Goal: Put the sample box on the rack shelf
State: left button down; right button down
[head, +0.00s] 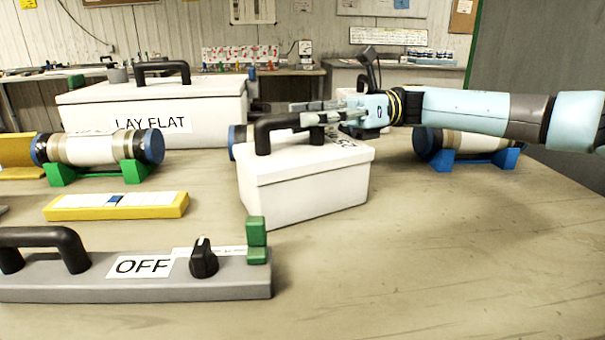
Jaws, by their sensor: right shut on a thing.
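A white lidded box (305,185) with a black handle (265,130) and a partly hidden label on its lid is at the middle of the table; I take it as the sample box. My right gripper (312,112) reaches in from the right and is shut on the handle. Whether the box rests on the table or hangs just above it, I cannot tell. A larger white box (150,112) marked "LAY FLAT" stands behind it to the left. No rack shelf can be clearly made out. My left gripper is out of view.
A grey panel (80,280) marked "OFF", with a black knob and handle, lies at front left. A yellow bar (117,206) lies behind it. Core liners sit in green cradles (100,172) at left and blue cradles (442,159) at right. The front right table (460,270) is clear.

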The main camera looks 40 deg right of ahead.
jog(key=shift+r, duration=0.15)
dwell(0.3)
jog(key=shift+r+p, duration=0.65)
jog(key=shift+r, duration=1.25)
jog(key=shift+s+d+r+p, duration=0.1)
jog(key=shift+s+r+p, duration=0.1)
jog(key=shift+p, duration=0.1)
jog(key=s+d+r+p, duration=0.5)
jog(key=s+p, duration=0.4)
jog(key=p, duration=0.4)
jog(key=shift+s+d+r+p, duration=0.2)
jog(key=shift+s+r+p, duration=0.2)
jog(key=shift+r, duration=0.4)
jog(key=shift+f, duration=0.1)
